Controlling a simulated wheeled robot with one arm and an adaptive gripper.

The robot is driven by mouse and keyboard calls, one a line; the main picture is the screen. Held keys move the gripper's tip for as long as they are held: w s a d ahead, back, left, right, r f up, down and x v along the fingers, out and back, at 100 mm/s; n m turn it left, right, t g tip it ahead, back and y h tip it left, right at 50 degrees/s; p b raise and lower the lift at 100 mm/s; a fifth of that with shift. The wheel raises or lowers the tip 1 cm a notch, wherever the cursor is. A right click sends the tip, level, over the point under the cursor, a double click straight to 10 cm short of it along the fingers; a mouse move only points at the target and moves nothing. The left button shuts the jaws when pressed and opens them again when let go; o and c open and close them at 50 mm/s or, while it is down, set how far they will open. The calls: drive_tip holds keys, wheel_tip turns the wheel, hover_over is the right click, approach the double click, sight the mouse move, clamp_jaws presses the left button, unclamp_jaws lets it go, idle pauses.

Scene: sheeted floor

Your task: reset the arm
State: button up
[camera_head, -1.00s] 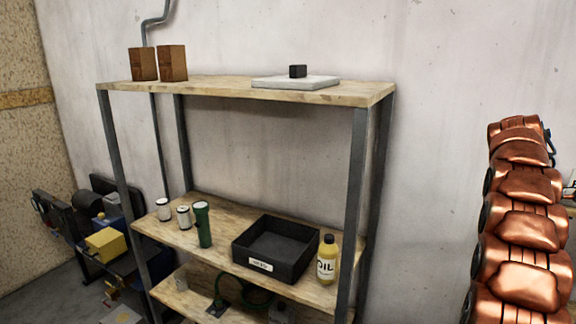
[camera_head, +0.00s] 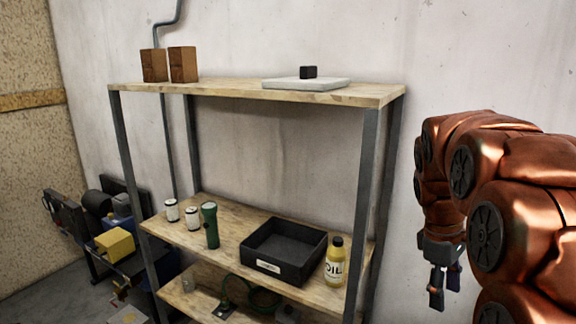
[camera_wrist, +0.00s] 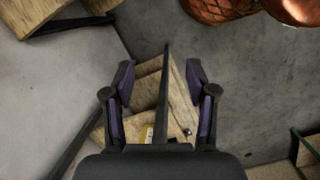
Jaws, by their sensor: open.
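My gripper (camera_head: 437,291) hangs at the end of my copper-coloured arm, to the right of the shelf rack, with its fingers pointing down. It is apart from the rack and holds nothing. In the wrist view my gripper (camera_wrist: 160,92) shows two dark fingers spread apart with a clear gap between them. Below and beyond the fingers are wooden boards and a dark upright post.
The rack's top shelf (camera_head: 225,90) holds two brown blocks (camera_head: 169,65) and a pale slab (camera_head: 305,84) with a black cube (camera_head: 309,72). Its middle shelf carries cans, a green flashlight (camera_head: 210,225), a black bin (camera_head: 284,250) and an oil bottle (camera_head: 334,262).

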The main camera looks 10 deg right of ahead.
drive_tip(key=s+a+f+m, duration=0.2)
drive_tip(key=s+a+f, duration=0.1)
drive_tip(key=s+a, duration=0.3)
drive_tip(key=s+a+f+m+y, duration=0.1)
drive_tip(key=s+a+f+m, duration=0.1)
drive_tip(key=s+a+f, duration=0.2)
drive_tip(key=s+a+f+m, duration=0.1)
drive_tip(key=s+a+f, duration=0.2)
drive_tip(key=s+a, duration=0.5)
drive_tip(key=shift+s+a+f+m+y+b, duration=0.3)
drive_tip(key=shift+s+m+y+b, duration=0.1)
drive_tip(key=shift+s, duration=0.55)
drive_tip(key=shift+c, duration=0.4)
drive_tip(key=shift+c, duration=0.8)
drive_tip(key=shift+d, duration=0.15)
drive_tip(key=shift+c, duration=0.3)
